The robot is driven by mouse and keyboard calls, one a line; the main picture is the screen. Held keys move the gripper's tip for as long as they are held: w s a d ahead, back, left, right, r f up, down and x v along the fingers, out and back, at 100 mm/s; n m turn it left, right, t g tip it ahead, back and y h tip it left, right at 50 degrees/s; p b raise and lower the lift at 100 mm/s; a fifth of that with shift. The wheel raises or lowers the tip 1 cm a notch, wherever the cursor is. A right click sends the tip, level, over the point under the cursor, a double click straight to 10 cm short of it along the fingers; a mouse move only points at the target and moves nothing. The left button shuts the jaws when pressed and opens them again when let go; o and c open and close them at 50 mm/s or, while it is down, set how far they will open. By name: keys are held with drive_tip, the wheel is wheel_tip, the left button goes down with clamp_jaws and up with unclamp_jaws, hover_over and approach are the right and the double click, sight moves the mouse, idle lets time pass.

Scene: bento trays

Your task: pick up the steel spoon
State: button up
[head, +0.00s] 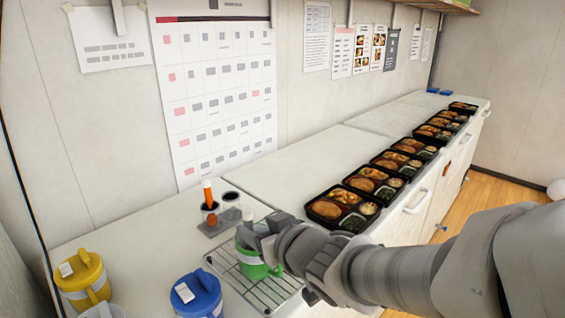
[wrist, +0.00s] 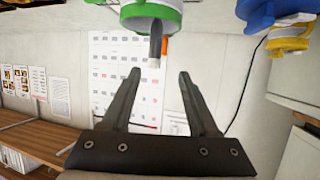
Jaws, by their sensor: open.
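My gripper (wrist: 160,73) is open and empty, with its two fingers apart in the wrist view. A grey upright piece (wrist: 155,42), which looks like the steel spoon's handle, shows beyond and roughly between the fingertips. It stands at a green and white container (wrist: 150,14), cut off by the picture's edge. In the head view a green mug (head: 262,266) is on a wire rack (head: 232,270), and my gripper (head: 252,232) is at its top. The spoon cannot be made out there, as my gripper and arm cover that spot.
A grey holder (head: 218,222) with an orange-handled tool (head: 208,194) stands behind the rack. A blue lidded container (head: 196,296) and a yellow one (head: 84,284) stand to the left. Several bento trays (head: 342,208) line the counter at right. A wall is behind.

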sight(246, 219)
drive_tip(key=p+x, duration=0.3)
drive_tip(key=p, duration=0.2)
drive_tip(key=shift+w+r, duration=0.1)
drive_tip(key=x, duration=0.2)
drive_tip(key=shift+w+a+f+b, duration=0.1)
drive_tip(key=shift+w+f+b, duration=0.05)
drive_tip(key=shift+f+b, duration=0.15)
drive_tip(key=shift+w+d+r+x, duration=0.1)
drive_tip(key=shift+x, duration=0.75)
drive_tip(key=shift+w+d+r+x, duration=0.1)
drive_tip(key=shift+w+r+x, duration=0.05)
drive_tip(key=shift+x, duration=0.75)
drive_tip(key=shift+w+d+r+x, duration=0.1)
drive_tip(key=shift+x, duration=0.75)
clamp_jaws()
